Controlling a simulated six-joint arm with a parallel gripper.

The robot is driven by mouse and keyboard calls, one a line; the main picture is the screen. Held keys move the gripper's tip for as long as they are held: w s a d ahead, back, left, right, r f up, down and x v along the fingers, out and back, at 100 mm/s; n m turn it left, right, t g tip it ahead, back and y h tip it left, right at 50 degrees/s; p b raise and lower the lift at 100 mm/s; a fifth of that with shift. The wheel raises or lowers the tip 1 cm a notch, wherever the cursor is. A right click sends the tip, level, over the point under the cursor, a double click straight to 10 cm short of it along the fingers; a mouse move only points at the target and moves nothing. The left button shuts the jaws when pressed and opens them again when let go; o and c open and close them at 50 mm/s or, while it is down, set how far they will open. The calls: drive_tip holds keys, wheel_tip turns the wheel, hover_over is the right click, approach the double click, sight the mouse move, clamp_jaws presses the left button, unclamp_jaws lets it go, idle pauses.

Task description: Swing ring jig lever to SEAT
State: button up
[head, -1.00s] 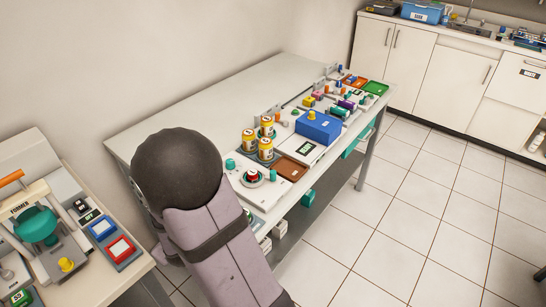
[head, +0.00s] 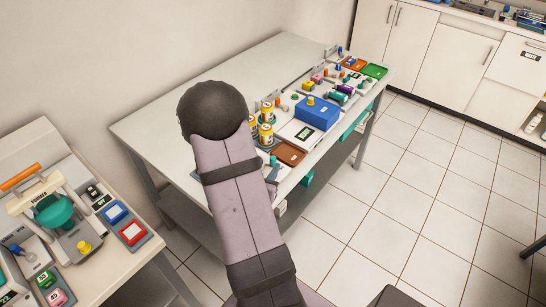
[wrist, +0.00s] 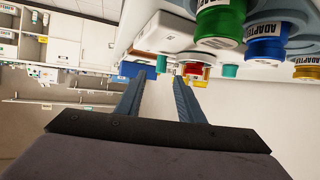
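I cannot make out the ring jig or its lever for certain in either view. My gripper (wrist: 160,82) is open in the wrist view, with its two blue fingers apart and nothing seen between them. Past the fingertips are a blue block (wrist: 142,70) and a red part (wrist: 192,71). In the head view my arm covers the near end of the long workbench (head: 165,115), and my fingers cannot be made out there.
A green adapter (wrist: 220,22) and a blue adapter (wrist: 267,40) are close at the upper right of the wrist view. The workbench holds yellow cans (head: 266,133), a brown tray (head: 288,153) and a blue box (head: 317,112). A side table (head: 100,262) stands left.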

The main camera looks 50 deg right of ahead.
sight(272, 160)
drive_tip(key=shift+p+x, duration=0.55)
drive_tip(key=shift+x, duration=3.15)
drive_tip(key=shift+a, duration=0.1)
clamp_jaws()
